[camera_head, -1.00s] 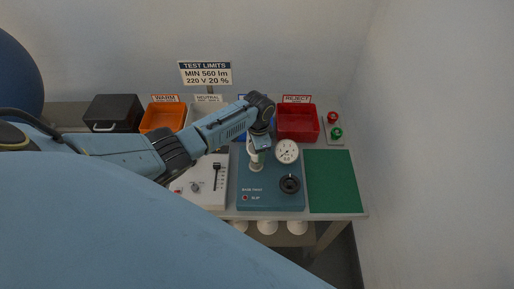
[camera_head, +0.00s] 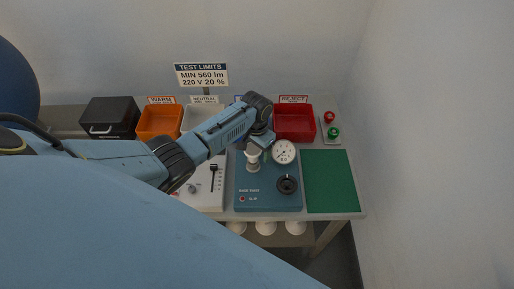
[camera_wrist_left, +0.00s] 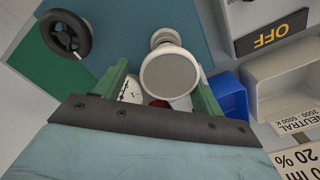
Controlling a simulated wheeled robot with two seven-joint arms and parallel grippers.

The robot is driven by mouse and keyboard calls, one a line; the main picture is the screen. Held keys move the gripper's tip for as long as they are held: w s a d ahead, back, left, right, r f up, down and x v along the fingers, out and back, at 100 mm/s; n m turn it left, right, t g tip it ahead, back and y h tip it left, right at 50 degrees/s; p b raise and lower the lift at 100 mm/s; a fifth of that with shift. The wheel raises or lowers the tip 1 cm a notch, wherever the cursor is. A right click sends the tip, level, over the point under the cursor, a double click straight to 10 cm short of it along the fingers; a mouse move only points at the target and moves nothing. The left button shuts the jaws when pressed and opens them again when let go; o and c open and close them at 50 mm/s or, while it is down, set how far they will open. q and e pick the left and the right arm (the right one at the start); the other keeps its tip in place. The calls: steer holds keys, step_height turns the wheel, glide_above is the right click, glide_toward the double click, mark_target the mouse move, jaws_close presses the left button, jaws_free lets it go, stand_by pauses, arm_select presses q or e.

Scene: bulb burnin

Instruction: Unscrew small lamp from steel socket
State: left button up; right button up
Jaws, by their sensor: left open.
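The small lamp (camera_head: 252,153) is white with a flared head and stands upright over the socket (camera_head: 253,167) on the blue-teal test stand (camera_head: 255,191). In the left wrist view the lamp (camera_wrist_left: 168,75) shows its round grey face, with the pale socket part (camera_wrist_left: 165,37) behind it. My left gripper (camera_head: 262,140) is open just behind the lamp in the head view. In the wrist view its green fingers (camera_wrist_left: 160,85) lie on either side of the lamp's face, with gaps visible. Whether the lamp's thread is engaged is hidden. My right gripper is not in view.
A round dial gauge (camera_head: 284,152) and a black knob (camera_head: 287,184) stand right of the lamp. Orange (camera_head: 160,121), neutral (camera_head: 203,116) and red (camera_head: 295,122) bins line the back. The green mat (camera_head: 330,181) at right is clear.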

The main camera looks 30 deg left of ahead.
arm_select(q)
steer(key=shift+s+a+m, duration=0.2)
steer(key=shift+m, duration=0.4)
steer(key=m, duration=0.4)
steer(key=shift+s+m, duration=0.2)
steer(key=shift+m, duration=0.1)
steer(key=m, duration=0.6)
steer(key=shift+s+a, duration=0.15)
steer(key=shift+s, duration=0.2)
steer(key=m, duration=0.5)
steer(key=shift+s+a+m, duration=0.1)
steer(key=shift+s+m, duration=0.2)
steer(key=shift+m, duration=0.1)
steer(key=m, duration=0.5)
steer(key=shift+s+f+b, duration=0.1)
steer(key=shift+s+b, duration=0.2)
